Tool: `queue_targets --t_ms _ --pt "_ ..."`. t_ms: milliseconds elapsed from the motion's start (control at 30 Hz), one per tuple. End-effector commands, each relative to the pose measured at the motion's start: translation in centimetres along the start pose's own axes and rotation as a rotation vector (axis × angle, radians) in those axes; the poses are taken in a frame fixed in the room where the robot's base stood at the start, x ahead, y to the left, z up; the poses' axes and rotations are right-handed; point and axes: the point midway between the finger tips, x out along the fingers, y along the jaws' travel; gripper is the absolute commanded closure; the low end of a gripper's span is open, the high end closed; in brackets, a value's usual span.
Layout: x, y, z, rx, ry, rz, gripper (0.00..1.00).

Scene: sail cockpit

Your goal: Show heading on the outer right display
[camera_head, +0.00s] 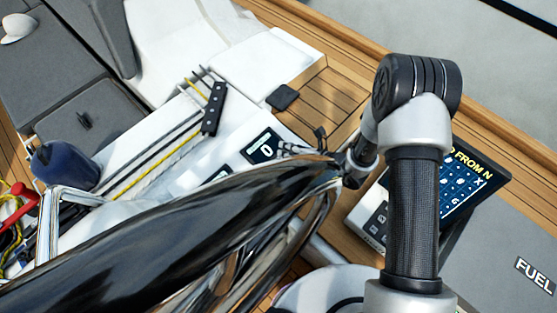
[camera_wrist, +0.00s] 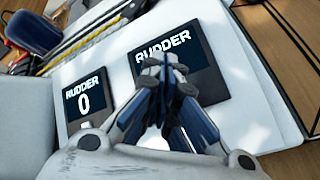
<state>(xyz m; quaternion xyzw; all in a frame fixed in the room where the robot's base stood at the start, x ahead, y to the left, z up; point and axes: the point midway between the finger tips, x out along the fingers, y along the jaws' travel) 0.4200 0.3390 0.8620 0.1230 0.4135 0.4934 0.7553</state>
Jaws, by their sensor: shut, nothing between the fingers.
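Two dark square displays are on the white cockpit panel in the wrist view. The left display (camera_wrist: 92,100) reads RUDDER and 0. The right display (camera_wrist: 208,78) reads RUDDER, and the area below its title is largely hidden by my fingers. My gripper (camera_wrist: 165,62) is shut and empty, its fingertips over the middle of the right display. I cannot tell if they touch it. In the head view, a display (camera_head: 262,146) shows a 0 beside my gripper (camera_head: 287,150), and part of another display (camera_head: 219,175) shows lower left.
A large shiny tube (camera_head: 170,225) crosses the head view in front of the panel. A chart screen (camera_head: 462,185) with a keypad is at right, partly behind my arm. Ropes and a black clutch bar (camera_head: 213,109) lie left of the displays. A blue winch (camera_head: 65,165) stands farther left.

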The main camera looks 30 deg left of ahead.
Motion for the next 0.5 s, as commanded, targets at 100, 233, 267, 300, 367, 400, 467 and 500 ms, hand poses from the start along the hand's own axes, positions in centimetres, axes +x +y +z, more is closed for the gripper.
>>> queue_targets --t_ms 100,233,267,300,367,400,467,500 --pt "0.0 0.0 0.0 -0.009 0.0 0.0 1.0" --pt "-0.2 0.3 0.1 -0.095 0.003 0.003 1.0" --pt "-0.3 0.4 0.2 -0.132 0.005 0.004 1.0" --pt "-0.5 0.5 0.2 -0.192 0.006 0.006 1.0" --pt "-0.7 0.8 0.3 -0.299 0.009 0.01 1.0" --pt "-0.8 0.9 0.4 -0.381 0.011 0.014 1.0" --pt "-1.1 1.2 0.5 -0.511 0.013 0.02 1.0" --pt "-1.2 1.4 0.5 -0.599 0.015 0.024 1.0"
